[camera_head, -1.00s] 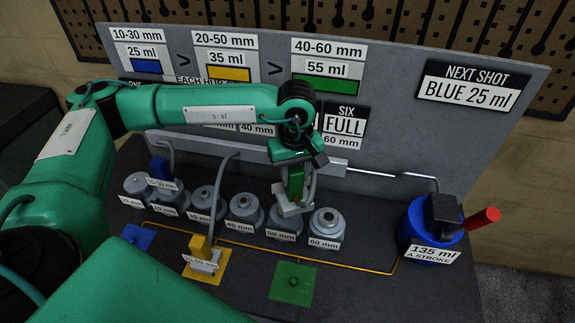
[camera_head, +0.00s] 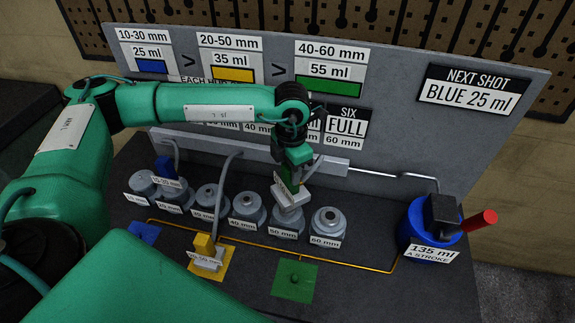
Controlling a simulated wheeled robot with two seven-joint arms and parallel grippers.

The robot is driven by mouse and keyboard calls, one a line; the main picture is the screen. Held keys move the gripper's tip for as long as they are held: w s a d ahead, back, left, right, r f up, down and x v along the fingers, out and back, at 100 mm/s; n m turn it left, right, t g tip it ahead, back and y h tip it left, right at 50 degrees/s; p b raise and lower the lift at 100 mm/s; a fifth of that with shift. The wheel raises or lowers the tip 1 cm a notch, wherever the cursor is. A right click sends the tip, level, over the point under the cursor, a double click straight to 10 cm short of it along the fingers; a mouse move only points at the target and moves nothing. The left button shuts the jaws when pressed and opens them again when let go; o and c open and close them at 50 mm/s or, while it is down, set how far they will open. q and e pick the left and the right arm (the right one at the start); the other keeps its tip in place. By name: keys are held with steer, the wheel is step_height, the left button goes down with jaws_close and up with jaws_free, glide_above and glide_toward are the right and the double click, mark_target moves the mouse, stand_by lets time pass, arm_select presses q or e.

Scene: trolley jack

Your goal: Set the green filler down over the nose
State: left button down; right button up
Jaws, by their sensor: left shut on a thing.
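My left gripper (camera_head: 294,152) is shut on the green filler (camera_head: 296,170), a green block with a pale grey foot and a white label. It holds the filler tilted, with its foot close above the unit marked 50 mm (camera_head: 286,222). I cannot tell whether the foot touches that unit. A small dark green knob (camera_head: 294,278), which looks like the nose, stands bare on a green square (camera_head: 307,287) nearer to me. My right gripper is not in view.
Several grey units stand in a row, with the 60 mm one (camera_head: 327,225) at the right. A yellow filler (camera_head: 206,246) stands on a yellow square. A blue pump (camera_head: 424,223) with a red handle stands right. Grey hoses rise behind.

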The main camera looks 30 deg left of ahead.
mark_target(288, 185)
arm_select(q)
steer(key=n, duration=0.5)
steer(key=shift+w+a, duration=0.15)
steer(key=shift+a, duration=0.2)
steer(key=n, duration=0.4)
steer(key=shift+w+a+f+p, duration=0.15)
steer(key=shift+a+f+p, duration=0.1)
steer(key=shift+p, duration=0.15)
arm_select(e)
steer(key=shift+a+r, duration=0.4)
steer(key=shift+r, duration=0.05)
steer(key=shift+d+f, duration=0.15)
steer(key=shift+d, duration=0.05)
